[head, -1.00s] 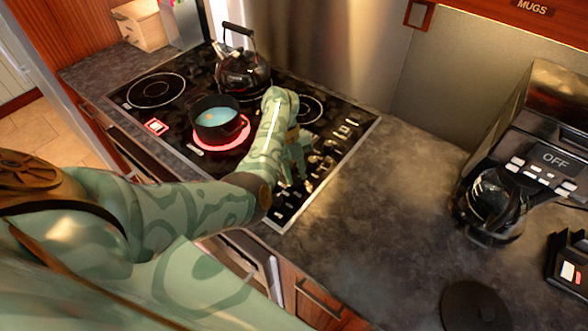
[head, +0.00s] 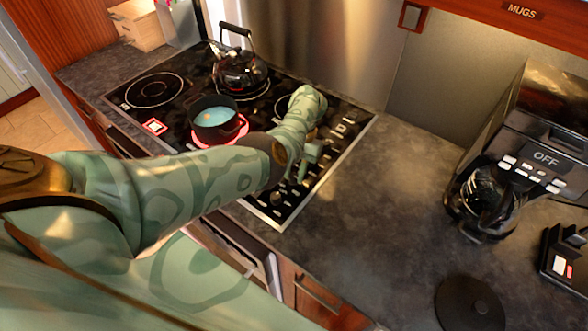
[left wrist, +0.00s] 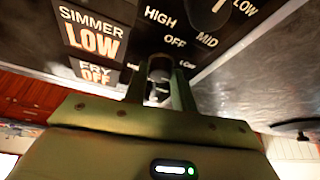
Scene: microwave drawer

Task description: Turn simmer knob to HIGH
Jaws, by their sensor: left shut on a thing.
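The dark control panel (head: 275,207) with its knobs runs along the right side of the stove. My left gripper (head: 304,172) is low over this panel in the head view, and my arm hides part of it. In the left wrist view my left gripper (left wrist: 160,92) is shut on a small knob (left wrist: 159,70) between its fingers. I cannot tell for certain which knob it is. A simmer sign (left wrist: 92,33) there reads LOW, and a fry sign (left wrist: 96,73) reads OFF. Another dark knob (left wrist: 210,12) sits farther up, with HIGH, MID and LOW labels around it. My right gripper is not in view.
A pot (head: 214,118) with blue contents stands on a glowing red burner. A black kettle (head: 239,69) stands behind it. A coffee machine (head: 525,145) reading OFF is at the right. The counter (head: 390,210) between is clear.

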